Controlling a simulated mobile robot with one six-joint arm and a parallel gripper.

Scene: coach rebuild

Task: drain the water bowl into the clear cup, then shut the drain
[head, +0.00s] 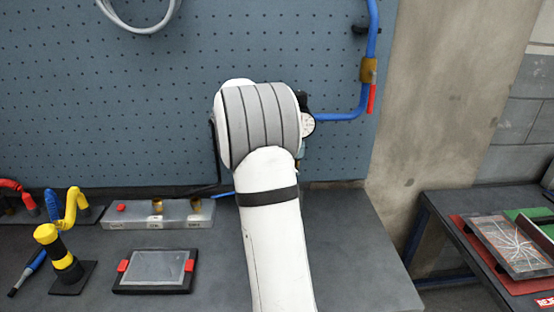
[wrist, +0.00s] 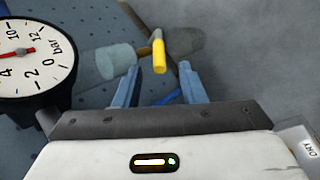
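My gripper (wrist: 160,84) is open in the wrist view, its two blue fingers apart with nothing held. Just beyond the fingertips is a yellow lever (wrist: 160,56) on a small brass fitting. A pale blue-green see-through cylinder (wrist: 115,58), which looks like the water bowl, joins the fitting from the left. A dark grey rounded shape (wrist: 188,42) lies to the right; I cannot tell whether it is the clear cup or a shadow. My arm hides the bowl and gripper in the head view.
A pressure gauge (wrist: 28,60) is close on the left in the wrist view. A blue pipe with a red-handled valve (head: 371,97) runs down the pegboard. A labelled grey tray (head: 185,222), a framed panel (head: 157,270) and a black-and-yellow stand (head: 64,265) occupy the left bench.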

